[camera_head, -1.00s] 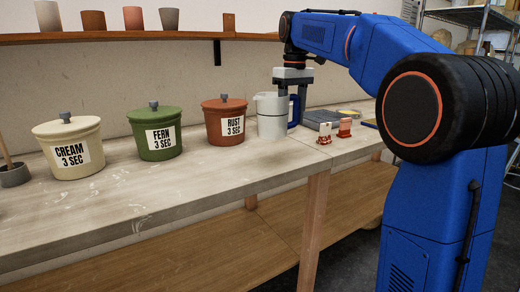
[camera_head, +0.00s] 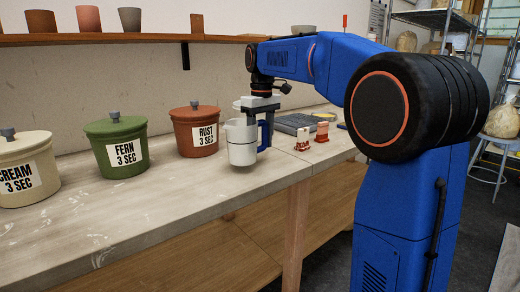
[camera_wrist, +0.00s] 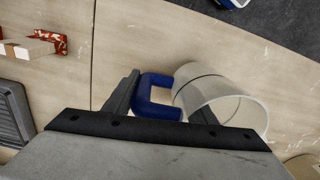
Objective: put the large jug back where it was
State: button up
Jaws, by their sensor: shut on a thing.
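The large jug (camera_head: 242,142) is a white, open-topped vessel with a blue handle, just right of the rust jar in the head view. My gripper (camera_head: 264,118) comes down from above at its handle side and is shut on the blue handle. In the wrist view the handle lies between the two fingers (camera_wrist: 160,105), with the jug (camera_wrist: 200,87) to their right. The jug looks upright in the head view. I cannot tell whether its base touches the bench.
The rust jar (camera_head: 196,139), fern jar (camera_head: 118,155) and cream jar (camera_head: 20,178) stand left. Another white vessel (camera_head: 238,103) shows partly behind the jug. Small red-and-white blocks (camera_head: 302,144) and a grey flat device (camera_head: 294,123) lie right. The bench front (camera_head: 150,210) is clear.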

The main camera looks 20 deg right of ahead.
aim_at(261, 121)
jog(key=shift+f, duration=1.3)
jog(key=o, duration=1.7)
jog(key=shift+f, duration=0.1)
notch_tip(261, 121, up, 12)
jog(key=shift+d+r, duration=0.15)
jog(key=shift+s, duration=0.1)
